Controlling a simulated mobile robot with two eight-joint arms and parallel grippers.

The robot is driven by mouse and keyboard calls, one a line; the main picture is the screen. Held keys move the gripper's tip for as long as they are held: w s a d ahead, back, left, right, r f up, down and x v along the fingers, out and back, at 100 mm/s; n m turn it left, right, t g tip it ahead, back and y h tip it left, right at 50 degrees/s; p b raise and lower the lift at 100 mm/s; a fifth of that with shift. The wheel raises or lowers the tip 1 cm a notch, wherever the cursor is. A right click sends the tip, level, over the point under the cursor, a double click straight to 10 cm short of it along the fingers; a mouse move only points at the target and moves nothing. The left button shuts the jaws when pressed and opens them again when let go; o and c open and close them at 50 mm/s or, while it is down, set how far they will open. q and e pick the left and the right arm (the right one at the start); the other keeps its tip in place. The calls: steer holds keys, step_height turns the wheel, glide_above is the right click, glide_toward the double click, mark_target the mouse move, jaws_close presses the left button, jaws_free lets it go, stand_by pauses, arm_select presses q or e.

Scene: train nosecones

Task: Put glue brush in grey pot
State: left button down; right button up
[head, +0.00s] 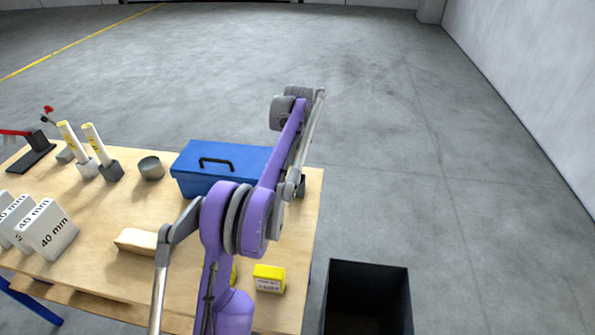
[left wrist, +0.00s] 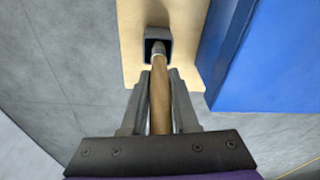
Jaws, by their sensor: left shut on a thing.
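My left gripper (left wrist: 160,85) is shut on the wooden handle of the glue brush (left wrist: 160,100), seen in the left wrist view. The brush points away from the gripper, and its ferrule end overlaps the opening of a square dark grey pot (left wrist: 149,34). I cannot tell how deep the tip is. The pot stands on the tabletop near the table edge, beside a blue toolbox. In the head view my purple left arm reaches over the right part of the table and largely hides the gripper, brush and pot. My right gripper is not in view.
The blue toolbox (head: 222,156) is close beside the pot. A black bin (head: 367,275) stands right.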

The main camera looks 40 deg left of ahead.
mark_target(298, 171)
arm_select(q)
steer(key=shift+f, duration=2)
steer(key=shift+f, duration=0.1)
steer(key=c, duration=0.7)
jaws_free()
steer(key=shift+r, duration=0.3)
steer(key=r, duration=0.4)
steer(key=d+r, duration=0.1)
steer(key=r, duration=0.2)
steer(key=s+r, duration=0.1)
steer(key=r, duration=0.3)
steer(key=shift+d+r+p, duration=0.15)
steer(key=shift+r+p, duration=0.2)
